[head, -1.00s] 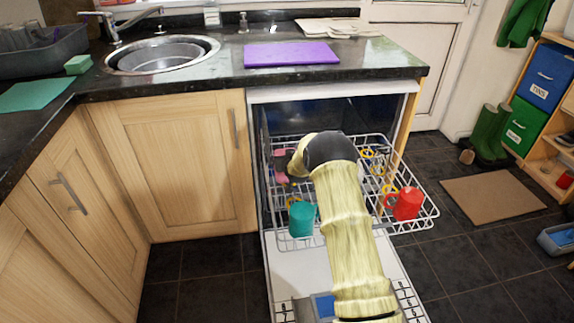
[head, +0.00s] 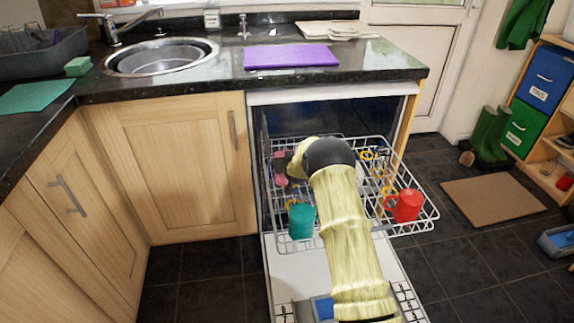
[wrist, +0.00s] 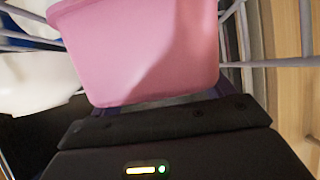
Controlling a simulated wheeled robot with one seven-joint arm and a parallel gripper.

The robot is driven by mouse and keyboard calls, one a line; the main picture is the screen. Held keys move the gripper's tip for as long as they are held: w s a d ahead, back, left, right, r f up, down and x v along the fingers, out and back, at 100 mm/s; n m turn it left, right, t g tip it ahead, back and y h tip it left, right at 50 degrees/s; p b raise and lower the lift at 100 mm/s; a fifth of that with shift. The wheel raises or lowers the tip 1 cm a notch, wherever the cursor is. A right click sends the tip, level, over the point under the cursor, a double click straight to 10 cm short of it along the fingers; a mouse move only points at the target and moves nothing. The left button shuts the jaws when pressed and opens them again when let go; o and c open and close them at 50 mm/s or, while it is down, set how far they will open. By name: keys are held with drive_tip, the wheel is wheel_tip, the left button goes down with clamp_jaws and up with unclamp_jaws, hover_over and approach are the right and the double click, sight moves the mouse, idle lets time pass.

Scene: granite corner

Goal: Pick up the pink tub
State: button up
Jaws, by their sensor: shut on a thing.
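The pink tub (wrist: 140,50) fills the upper middle of the wrist view, right against my gripper (wrist: 165,105). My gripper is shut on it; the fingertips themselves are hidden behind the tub. In the head view only a small part of the pink tub (head: 280,168) shows, at the left side of the upper dishwasher rack (head: 425,222). Grey rack wires show on both sides of the tub in the wrist view.
A teal cup (head: 302,222) stands in the rack left of my arm, and a red mug (head: 407,205) stands to the right. Several yellow and blue things sit behind the mug. The open dishwasher door (head: 290,275) lies below. The counter (head: 390,62) is above.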

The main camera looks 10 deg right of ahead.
wheel_tip(320, 180, up, 12)
drive_tip(key=p, duration=0.3)
drive_tip(key=s+p, duration=0.1)
drive_tip(key=s, duration=1.7)
drive_tip(key=shift+p, duration=0.35)
